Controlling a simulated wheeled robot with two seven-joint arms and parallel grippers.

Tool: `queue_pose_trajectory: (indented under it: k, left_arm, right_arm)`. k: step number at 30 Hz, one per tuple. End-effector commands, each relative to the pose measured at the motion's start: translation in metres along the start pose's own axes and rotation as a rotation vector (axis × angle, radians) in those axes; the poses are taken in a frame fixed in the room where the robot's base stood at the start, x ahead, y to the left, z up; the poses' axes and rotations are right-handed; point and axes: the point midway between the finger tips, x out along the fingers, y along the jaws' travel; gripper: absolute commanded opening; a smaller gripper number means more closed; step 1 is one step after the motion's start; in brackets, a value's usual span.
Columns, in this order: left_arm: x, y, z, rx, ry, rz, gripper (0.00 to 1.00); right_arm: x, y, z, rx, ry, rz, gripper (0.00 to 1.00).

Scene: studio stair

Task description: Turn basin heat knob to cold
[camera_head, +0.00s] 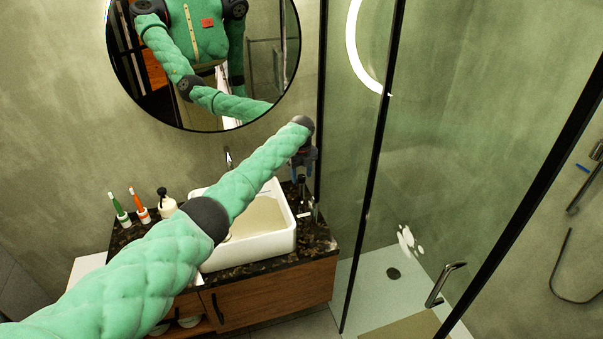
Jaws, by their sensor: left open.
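The white rectangular basin (282,240) stands on a dark stone counter, partly covered by my left arm. A small metal piece (228,158), perhaps part of the tap, shows behind the basin just above my forearm. I cannot make out the heat knob; my arm may hide it. My left arm reaches across the basin from the lower left. My left gripper (303,166) is open, pointing down above the counter at the basin's back right corner, beside the glass frame. It looks dark and small, and I see nothing held in it. My right gripper is not in view.
A round mirror (262,70) hangs above.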

Motion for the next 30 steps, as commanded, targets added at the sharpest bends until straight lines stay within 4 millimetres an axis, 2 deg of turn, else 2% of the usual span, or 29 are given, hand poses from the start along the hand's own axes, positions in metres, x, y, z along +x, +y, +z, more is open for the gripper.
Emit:
queue_pose_trajectory:
  k: [5, 8, 12, 13, 23, 30]
  left_arm:
    - [0.0002, 0.0, 0.0, 0.0, 0.0, 0.0, 0.5]
    - [0.0001, 0.0, 0.0, 0.0, 0.0, 0.0, 0.34]
    - [0.0, 0.0, 0.0001, 0.0, 0.0, 0.0, 0.07]
    - [0.0, -0.0001, 0.0001, 0.0, -0.001, 0.0, 0.05]
    - [0.0001, -0.0003, -0.0002, -0.046, 0.0, -0.001, 0.05]
    - [0.0003, -0.0003, -0.0001, -0.192, 0.0, -0.002, 0.05]
  right_arm:
    - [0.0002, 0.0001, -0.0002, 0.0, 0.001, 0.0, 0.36]
    - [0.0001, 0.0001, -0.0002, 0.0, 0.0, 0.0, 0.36]
    - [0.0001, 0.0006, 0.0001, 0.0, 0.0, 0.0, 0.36]
    - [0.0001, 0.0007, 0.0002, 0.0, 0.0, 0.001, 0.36]
    - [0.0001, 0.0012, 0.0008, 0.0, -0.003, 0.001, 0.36]
    - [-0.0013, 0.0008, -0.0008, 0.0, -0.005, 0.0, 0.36]
